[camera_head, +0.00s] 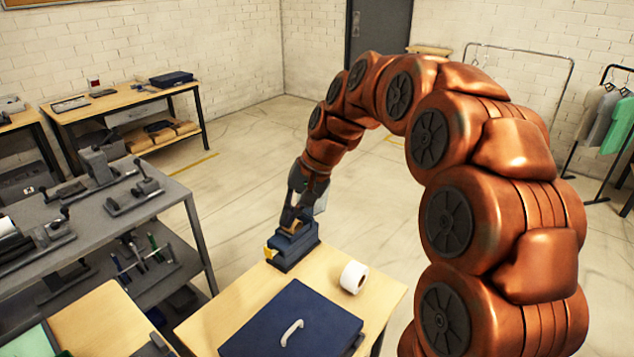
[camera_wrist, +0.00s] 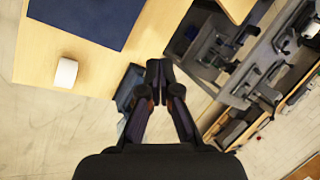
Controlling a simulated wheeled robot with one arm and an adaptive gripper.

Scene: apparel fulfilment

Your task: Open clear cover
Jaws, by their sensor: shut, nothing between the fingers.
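A small dark blue machine (camera_head: 292,248) with a yellow part at its left stands at the far corner of the wooden table. A pale see-through panel (camera_head: 321,198), which looks like the clear cover, rises beside my gripper on its right. My gripper (camera_head: 291,222) points down at the top of the machine, with its fingers shut and empty. In the wrist view my gripper (camera_wrist: 157,72) has its fingertips together, just right of the machine (camera_wrist: 127,88). The fingers and wrist hide part of the machine there. I cannot tell whether the gripper touches the panel.
A white roll (camera_head: 354,277) stands on the wooden table (camera_head: 374,301) near the machine. A grey bench (camera_head: 171,197) with metal tools stands at the left. Open floor lies behind the table.

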